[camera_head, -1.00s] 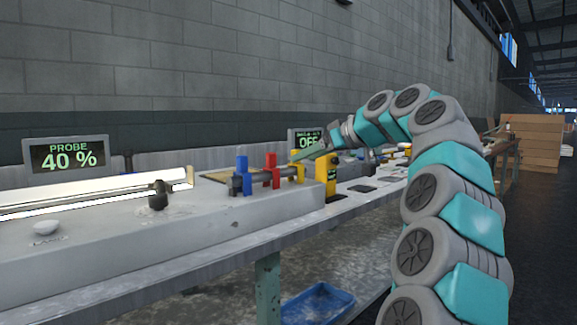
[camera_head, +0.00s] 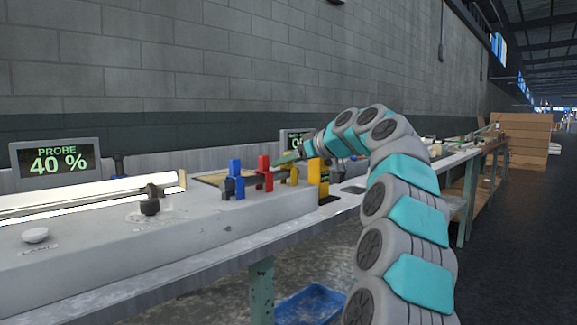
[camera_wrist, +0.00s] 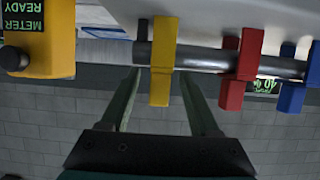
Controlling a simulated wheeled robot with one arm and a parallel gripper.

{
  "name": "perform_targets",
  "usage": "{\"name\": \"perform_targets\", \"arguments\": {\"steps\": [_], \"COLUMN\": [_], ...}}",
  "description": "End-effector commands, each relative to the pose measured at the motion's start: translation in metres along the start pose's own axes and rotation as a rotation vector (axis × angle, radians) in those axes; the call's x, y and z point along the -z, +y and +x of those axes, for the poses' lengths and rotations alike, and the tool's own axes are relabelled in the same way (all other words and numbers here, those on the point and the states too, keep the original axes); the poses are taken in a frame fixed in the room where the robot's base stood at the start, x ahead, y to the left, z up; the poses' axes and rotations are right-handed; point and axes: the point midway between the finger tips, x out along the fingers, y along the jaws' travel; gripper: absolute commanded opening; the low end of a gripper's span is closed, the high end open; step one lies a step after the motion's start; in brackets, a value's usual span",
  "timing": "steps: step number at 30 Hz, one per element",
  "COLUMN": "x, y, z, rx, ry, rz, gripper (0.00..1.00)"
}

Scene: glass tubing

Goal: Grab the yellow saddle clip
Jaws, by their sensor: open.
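The yellow saddle clip (camera_wrist: 162,60) sits on a grey rod (camera_wrist: 200,58), near the rod's left end in the wrist view. In the head view the yellow clip (camera_head: 293,175) shows low beside my gripper, partly hidden. My gripper (camera_wrist: 160,76) is open and empty. Its two green fingers point at the rod, one on each side of the yellow clip in the wrist view, with gaps on both sides. In the head view my gripper (camera_head: 288,157) is just above the clips. I cannot tell how deep the fingers reach around the clip.
A red clip (camera_wrist: 242,66) and a blue clip (camera_wrist: 292,90) sit further along the rod. A yellow meter box (camera_wrist: 40,45) stands close on the other side. A probe display (camera_head: 57,162) and a lit glass tube (camera_head: 80,196) are at left. A blue tray (camera_head: 311,304) lies below the bench.

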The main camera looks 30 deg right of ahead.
Motion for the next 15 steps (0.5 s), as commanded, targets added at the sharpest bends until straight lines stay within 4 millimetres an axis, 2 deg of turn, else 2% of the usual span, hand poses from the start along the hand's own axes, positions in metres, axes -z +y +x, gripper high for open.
{"name": "perform_targets", "arguments": {"steps": [4, 15], "x": [0.0, -0.0002], "y": [0.0, 0.0001], "z": [-0.0005, -0.0006], "rx": [0.0, 0.0], "ry": [0.0, 0.0], "rz": [0.0, 0.0], "gripper": [0.61, 0.2]}}
